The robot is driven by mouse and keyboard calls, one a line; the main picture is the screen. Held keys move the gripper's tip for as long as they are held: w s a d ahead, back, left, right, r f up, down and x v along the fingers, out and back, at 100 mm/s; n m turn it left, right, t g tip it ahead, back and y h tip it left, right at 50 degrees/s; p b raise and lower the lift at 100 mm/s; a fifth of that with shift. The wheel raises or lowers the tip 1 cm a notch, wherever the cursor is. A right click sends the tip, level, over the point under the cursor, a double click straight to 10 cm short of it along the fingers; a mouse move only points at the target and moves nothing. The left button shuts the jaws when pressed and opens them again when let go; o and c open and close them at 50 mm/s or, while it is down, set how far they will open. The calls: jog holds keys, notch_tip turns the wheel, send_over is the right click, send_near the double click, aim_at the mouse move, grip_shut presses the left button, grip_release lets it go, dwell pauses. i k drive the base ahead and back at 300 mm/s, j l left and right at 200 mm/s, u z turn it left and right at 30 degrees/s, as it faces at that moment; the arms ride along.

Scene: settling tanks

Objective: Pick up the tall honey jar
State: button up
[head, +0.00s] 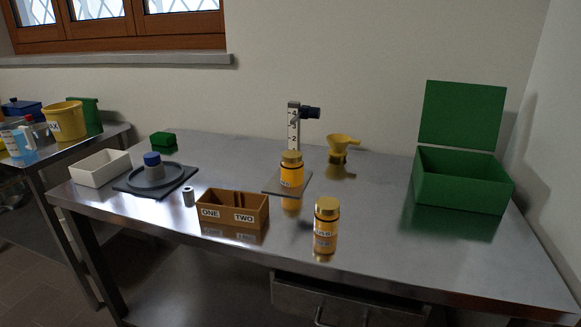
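Two amber honey jars with gold lids show in the head view. One jar (325,226) stands upright near the front of the steel table (380,220), right of centre. It looks the taller of the two, though its reflection blurs where its base ends. It has a pale label whose text is too small to read. The other jar (291,170) stands upright on the flat plate (270,183) of a stand with a numbered upright scale (293,125). My gripper is not in view.
A brown box marked ONE and TWO (210,213) stands left of the front jar, with a small grey cylinder (188,196) beside it. An open green box (460,185) is at right, a yellow funnel (342,145) behind. A white tray (100,167) is at left. Table right of the front jar is clear.

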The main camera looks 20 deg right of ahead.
aim_at(292, 174)
jog(key=i+j, duration=0.15)
jog(key=j, duration=0.15)
jog(key=i+j+z, duration=0.15)
jog(key=z, duration=0.2)
jog(key=j+z, duration=0.35)
jog(key=i+l+z, duration=0.1)
jog(key=z, duration=0.25)
jog(key=i+l+z, duration=0.1)
jog(key=z, duration=0.3)
jog(key=i+z, duration=0.2)
jog(key=z, duration=0.15)
jog(key=i+j+u, duration=0.2)
jog(key=i, duration=0.4)
